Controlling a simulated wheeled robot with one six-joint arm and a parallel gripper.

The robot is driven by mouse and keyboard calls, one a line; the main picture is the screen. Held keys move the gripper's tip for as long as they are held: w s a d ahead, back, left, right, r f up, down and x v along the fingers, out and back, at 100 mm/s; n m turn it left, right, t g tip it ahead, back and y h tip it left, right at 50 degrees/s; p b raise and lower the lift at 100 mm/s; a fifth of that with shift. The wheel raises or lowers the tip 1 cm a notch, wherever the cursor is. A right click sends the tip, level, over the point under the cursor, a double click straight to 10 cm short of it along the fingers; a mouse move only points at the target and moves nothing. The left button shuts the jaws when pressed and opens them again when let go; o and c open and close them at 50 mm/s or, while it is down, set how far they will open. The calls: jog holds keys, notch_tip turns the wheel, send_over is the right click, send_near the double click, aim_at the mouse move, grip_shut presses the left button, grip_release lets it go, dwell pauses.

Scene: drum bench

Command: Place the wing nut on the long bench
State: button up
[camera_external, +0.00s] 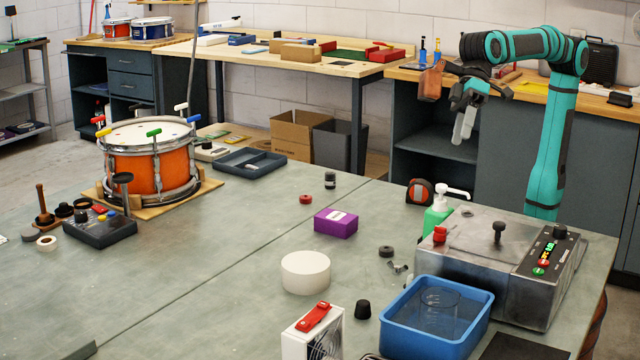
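A small grey metal piece that looks like the wing nut (398,267) lies on the large grey-green table (230,275), between a dark ring and the blue tub. It is small, so its exact shape is hard to tell. My gripper (462,132) hangs high at the upper right, well above and away from this piece. Its pale fingers point down and overlap from this angle, so their opening is unclear; I see nothing held. A long wood-topped bench (345,68) runs along the back wall.
A blue tub (437,318) with a clear beaker and a metal machine (500,262) stand right of the small piece. A white disc (305,272), purple box (336,222) and green bottle (437,217) are nearby. An orange drum (150,165) stands at left. The table's middle left is clear.

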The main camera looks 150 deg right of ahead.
jog(key=w+d+f+m+g+y, duration=0.4)
jog(key=w+d, duration=0.3)
jog(key=w, duration=0.4)
jog(key=m+g+y, duration=0.1)
jog(key=m+g, duration=0.3)
send_near(397, 262)
jog(key=x, duration=0.3)
jog(key=shift+s+a, duration=0.15)
jog(key=shift+x, duration=2.75)
grip_shut()
